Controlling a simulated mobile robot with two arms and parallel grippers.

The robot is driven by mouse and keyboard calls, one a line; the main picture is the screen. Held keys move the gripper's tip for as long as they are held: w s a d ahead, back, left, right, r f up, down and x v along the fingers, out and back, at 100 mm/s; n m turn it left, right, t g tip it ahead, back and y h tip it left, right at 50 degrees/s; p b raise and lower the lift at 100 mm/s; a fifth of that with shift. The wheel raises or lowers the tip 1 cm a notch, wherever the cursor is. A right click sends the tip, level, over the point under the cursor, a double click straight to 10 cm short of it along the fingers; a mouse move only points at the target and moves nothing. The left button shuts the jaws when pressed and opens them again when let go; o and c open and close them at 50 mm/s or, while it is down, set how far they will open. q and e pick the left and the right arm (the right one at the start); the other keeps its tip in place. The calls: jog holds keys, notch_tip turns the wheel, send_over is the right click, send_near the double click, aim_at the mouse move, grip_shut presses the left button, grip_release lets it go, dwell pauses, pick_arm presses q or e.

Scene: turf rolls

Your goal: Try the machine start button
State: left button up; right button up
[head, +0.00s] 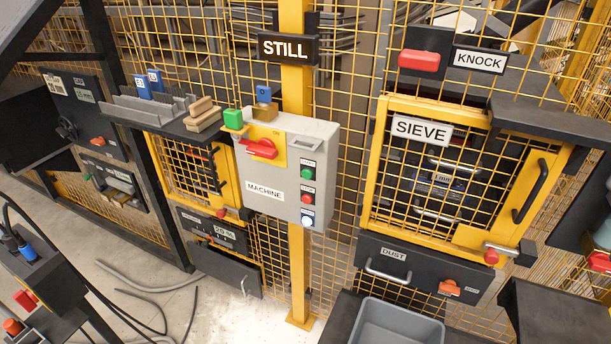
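The grey control box (285,170) labelled MACHINE is mounted on a yellow post (294,90). Its right side has a green button (306,173), a red button (306,198) and a white or pale blue button (307,220), each with a small label too small to read surely. A red rotary handle (262,149) sits on a yellow plate at the box's upper left. A brass padlock (265,114) with a blue tag stands at the box's top edge. A sign (288,48) above reads STILL. Neither of my grippers is in view.
A yellow mesh door (378,165) labelled SIEVE is right of the box, with a DUST drawer (393,254) below. A grey bin (398,322) stands at the bottom. A dark shelf (178,127) with wooden blocks juts out left. Cables lie on the floor at lower left.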

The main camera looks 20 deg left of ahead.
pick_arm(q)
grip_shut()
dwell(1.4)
